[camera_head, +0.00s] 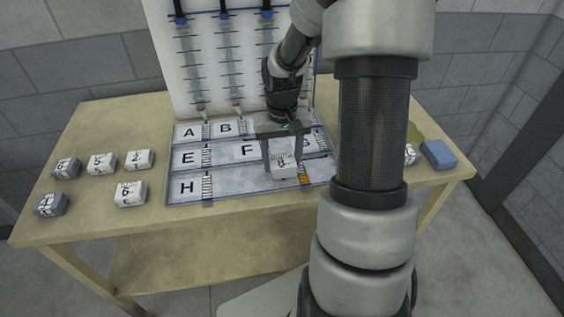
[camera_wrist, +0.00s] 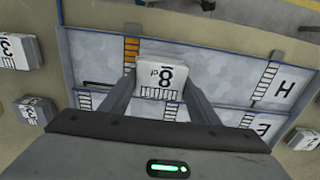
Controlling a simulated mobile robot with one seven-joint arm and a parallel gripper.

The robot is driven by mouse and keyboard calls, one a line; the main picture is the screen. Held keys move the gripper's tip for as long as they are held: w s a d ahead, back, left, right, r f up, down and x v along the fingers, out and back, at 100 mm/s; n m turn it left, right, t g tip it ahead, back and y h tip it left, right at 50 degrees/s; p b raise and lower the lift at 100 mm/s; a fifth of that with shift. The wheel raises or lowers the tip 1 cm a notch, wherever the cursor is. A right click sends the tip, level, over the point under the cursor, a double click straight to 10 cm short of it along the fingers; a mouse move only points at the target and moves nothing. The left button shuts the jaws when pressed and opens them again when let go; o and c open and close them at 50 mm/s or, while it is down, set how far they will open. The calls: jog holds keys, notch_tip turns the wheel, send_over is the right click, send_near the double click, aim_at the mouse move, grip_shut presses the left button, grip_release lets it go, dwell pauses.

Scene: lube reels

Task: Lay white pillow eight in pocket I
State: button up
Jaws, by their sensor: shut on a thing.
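White pillow eight (camera_head: 282,168) is a small white block with a black 8 on it. My gripper (camera_head: 281,155) is shut on it and holds it over the lower rows of the lettered board, right of the F label. In the wrist view the pillow (camera_wrist: 160,77) sits between the two fingers (camera_wrist: 158,92), just right of an orange ladder mark (camera_wrist: 131,50) on the lower row. Pocket H (camera_head: 245,188) is the lower left pocket. The panel (camera_wrist: 97,50) past the orange mark lies left in the wrist view; I cannot read a letter I.
Several white numbered pillows lie on the table left of the board, including one marked 5 (camera_head: 102,163) and one marked 6 (camera_head: 130,194). A blue block (camera_head: 438,155) and a white pillow (camera_head: 411,155) lie at the right. A white upright panel (camera_head: 185,70) stands behind.

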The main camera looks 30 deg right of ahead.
aim_at(282, 159)
jog(key=shift+f, duration=0.5)
jog(key=shift+f, duration=0.2)
jog(key=o, duration=1)
jog(key=shift+r, duration=0.1)
notch_tip(282, 159, up, 12)
jog(key=shift+r+p, duration=0.15)
jog(key=shift+p, duration=0.5)
